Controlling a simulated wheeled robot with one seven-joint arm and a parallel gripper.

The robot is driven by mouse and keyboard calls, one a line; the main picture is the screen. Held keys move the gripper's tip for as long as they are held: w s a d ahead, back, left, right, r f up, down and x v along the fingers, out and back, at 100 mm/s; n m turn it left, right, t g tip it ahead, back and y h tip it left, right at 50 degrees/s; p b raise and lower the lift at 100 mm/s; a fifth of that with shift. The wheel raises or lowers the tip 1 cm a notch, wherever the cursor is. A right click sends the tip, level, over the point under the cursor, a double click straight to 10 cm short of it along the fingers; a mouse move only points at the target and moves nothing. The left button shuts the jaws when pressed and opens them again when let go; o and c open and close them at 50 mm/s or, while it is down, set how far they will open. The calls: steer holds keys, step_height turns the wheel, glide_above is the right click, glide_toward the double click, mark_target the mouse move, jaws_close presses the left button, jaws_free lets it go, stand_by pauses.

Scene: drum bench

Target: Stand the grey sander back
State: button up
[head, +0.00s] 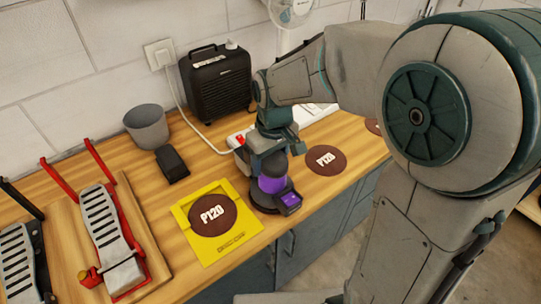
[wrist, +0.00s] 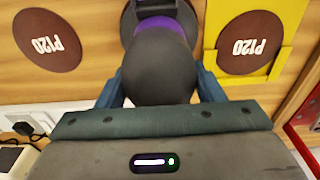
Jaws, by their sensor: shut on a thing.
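The sander has a dark grey dome top and a purple body (head: 274,184); it also shows in the wrist view (wrist: 160,75). My gripper (head: 270,160) is shut on its dome, with one blue-grey finger on each side in the wrist view (wrist: 160,88). The sander is upright, at the right edge of a yellow tray (head: 233,245). I cannot tell whether its base touches the bench. A brown P120 disc (head: 212,215) lies on the tray, and another brown disc (head: 325,160) lies on the wood to the right of the sander.
A white power strip with a red switch (head: 237,141) lies behind my gripper. A black heater-like box (head: 216,82), a grey cup (head: 147,126) and a small black block (head: 172,164) stand at the back. Red-framed clamp-like tools (head: 110,235) fill the left. The bench's front edge is near.

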steer(key=shift+f+b, duration=0.3)
steer(key=shift+b, duration=0.05)
steer(key=shift+s+f, duration=0.25)
steer(key=shift+f, duration=0.05)
steer(key=o, duration=1.2)
steer(key=shift+f, duration=0.15)
steer(key=shift+o, duration=0.9)
steer(key=shift+w, duration=0.2)
steer(key=r, duration=1.3)
steer(key=shift+s+d+r, duration=0.25)
steer(key=shift+s+r, duration=0.05)
steer(key=shift+s, duration=0.05)
steer(key=s+d+f+m+t, duration=0.2)
steer(key=s+d+f+m, duration=0.4)
steer(key=s+d, duration=0.6)
steer(key=shift+s+f+m+h, duration=0.3)
steer(key=shift+s+f+m, duration=0.1)
steer(key=shift+f, duration=0.2)
